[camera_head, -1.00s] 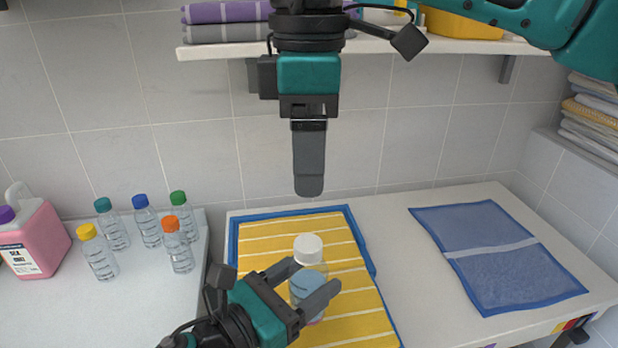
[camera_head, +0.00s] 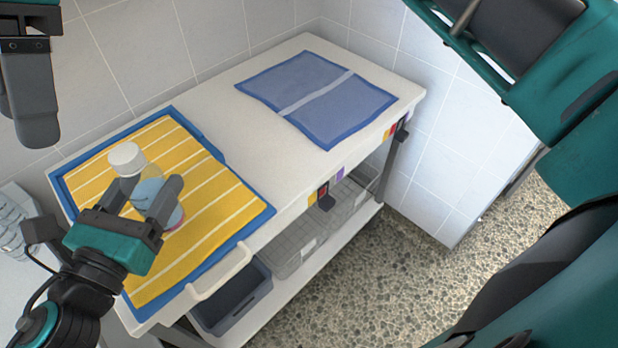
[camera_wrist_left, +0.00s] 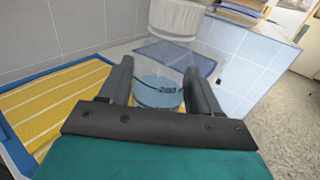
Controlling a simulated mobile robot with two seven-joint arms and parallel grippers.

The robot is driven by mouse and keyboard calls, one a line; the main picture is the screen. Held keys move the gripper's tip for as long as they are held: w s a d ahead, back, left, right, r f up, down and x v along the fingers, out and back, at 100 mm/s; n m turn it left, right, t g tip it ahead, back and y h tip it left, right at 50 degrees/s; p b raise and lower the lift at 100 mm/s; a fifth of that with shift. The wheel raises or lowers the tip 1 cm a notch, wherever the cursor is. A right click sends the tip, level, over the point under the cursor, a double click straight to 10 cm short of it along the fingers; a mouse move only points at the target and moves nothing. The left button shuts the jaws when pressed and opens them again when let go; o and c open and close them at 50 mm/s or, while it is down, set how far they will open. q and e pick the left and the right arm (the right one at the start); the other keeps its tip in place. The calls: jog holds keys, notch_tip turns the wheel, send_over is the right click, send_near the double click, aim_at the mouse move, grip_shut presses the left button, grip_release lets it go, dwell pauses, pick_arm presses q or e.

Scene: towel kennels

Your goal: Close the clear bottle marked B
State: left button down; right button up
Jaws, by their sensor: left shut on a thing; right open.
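The clear bottle (camera_head: 148,192) has a light blue band and a white cap (camera_head: 126,160) at its top. It stands about upright over the yellow striped mat with blue edges; I cannot tell if its base touches the mat. My left gripper (camera_head: 152,199) is shut on its body. The bottle (camera_wrist_left: 158,92) is between the fingers in the left wrist view, with the cap (camera_wrist_left: 177,18) above. I cannot read a letter B, or tell how tightly the cap sits. My right gripper (camera_head: 38,140) is open and empty, above and left of the bottle.
The yellow mat (camera_head: 225,195) lies on a white worktop (camera_head: 225,120). A blue cloth (camera_head: 320,95) lies flat at the far right, with bare worktop between. A dark bin (camera_head: 232,300) and a wire basket (camera_head: 300,240) are on the shelf below. Tiled walls stand behind.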

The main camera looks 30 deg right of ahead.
jog(key=w+d+r+m+t+y, duration=0.35)
jog(key=w+d+t+y, duration=0.45)
jog(key=y, duration=1.1)
jog(key=w+d+f+m+t+h, duration=0.3)
jog(key=d+f+m+t+h, duration=0.5)
jog(key=d, duration=0.4)
jog(key=w+d+f+m+t+h, duration=0.3)
jog(key=d+f+m+t+h, duration=0.25)
jog(key=d+f+h, duration=0.4)
jog(key=s+d+f+m+g+h, duration=0.1)
jog(key=s+d+f+g+h, duration=0.2)
jog(key=f, duration=0.6)
jog(key=s+d+f+g+h, duration=0.1)
jog(key=s+d+f, duration=0.3)
jog(key=s+f, duration=0.3)
jog(key=s+a+f+m+g, duration=0.2)
jog(key=s+a+f+g, duration=0.1)
jog(key=s+a+f, duration=0.7)
notch_tip(320, 180, down, 2)
jog(key=shift+s+a+f, duration=0.15)
jog(key=shift+s+f, duration=0.1)
jog(key=shift+s, duration=0.2)
jog(key=shift+g, duration=0.25)
